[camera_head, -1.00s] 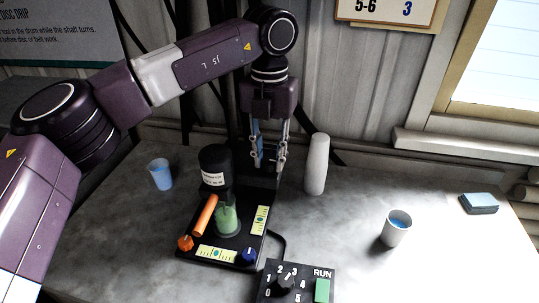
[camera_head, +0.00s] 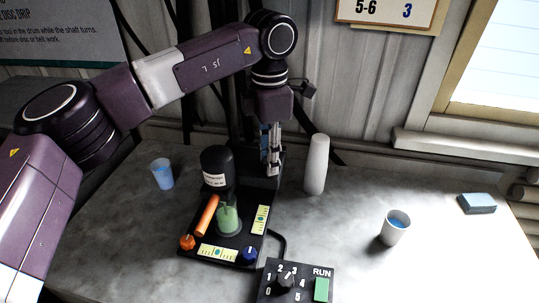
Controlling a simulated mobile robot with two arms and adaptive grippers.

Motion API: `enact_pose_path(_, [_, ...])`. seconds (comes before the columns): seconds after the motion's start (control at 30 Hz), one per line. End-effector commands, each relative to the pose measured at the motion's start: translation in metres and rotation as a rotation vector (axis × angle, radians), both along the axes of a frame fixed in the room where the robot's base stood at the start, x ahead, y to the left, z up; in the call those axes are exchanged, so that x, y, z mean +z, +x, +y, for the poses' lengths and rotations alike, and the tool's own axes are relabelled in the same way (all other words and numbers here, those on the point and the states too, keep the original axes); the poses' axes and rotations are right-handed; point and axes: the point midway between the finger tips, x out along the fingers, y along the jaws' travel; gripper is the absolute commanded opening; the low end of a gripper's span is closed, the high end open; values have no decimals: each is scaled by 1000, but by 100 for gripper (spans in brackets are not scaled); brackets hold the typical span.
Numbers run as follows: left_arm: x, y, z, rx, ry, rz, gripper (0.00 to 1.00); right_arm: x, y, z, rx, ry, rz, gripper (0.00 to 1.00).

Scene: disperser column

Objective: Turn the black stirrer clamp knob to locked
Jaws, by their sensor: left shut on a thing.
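The disperser's black motor head (camera_head: 217,160) with a white label stands over a clear vessel of green liquid (camera_head: 228,219) on a black base. My left gripper (camera_head: 270,172) points down just right of and behind the motor head, by the stand column. Its fingers show edge-on and close together, shut on the black clamp knob. The knob itself is hidden by the fingers, so its position cannot be read. My right gripper is not in view.
The base carries an orange knob (camera_head: 187,242), an orange cylinder (camera_head: 207,215) and a blue knob (camera_head: 249,254). A control box (camera_head: 267,291) is in front. A white bottle (camera_head: 316,165) stands close right of the gripper. Cups (camera_head: 162,174) (camera_head: 396,229) and a blue sponge (camera_head: 477,203) lie farther out.

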Motion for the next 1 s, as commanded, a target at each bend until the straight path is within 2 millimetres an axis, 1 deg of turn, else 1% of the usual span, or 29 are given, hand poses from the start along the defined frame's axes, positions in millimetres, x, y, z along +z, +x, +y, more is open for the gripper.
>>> enact_pose_path(0.2, [1, 1, 0, -176, -1, 0, 0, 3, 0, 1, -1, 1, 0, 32])
enact_pose_path(0.5, [0, 1, 0, -335, -1, 0, 0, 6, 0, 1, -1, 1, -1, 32])
enact_pose_path(0.7, [0, 1, 0, -383, 0, 0, 0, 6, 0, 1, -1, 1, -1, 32])
enact_pose_path(1.0, [0, 1, 0, -396, 0, 0, 0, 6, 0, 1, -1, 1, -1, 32])
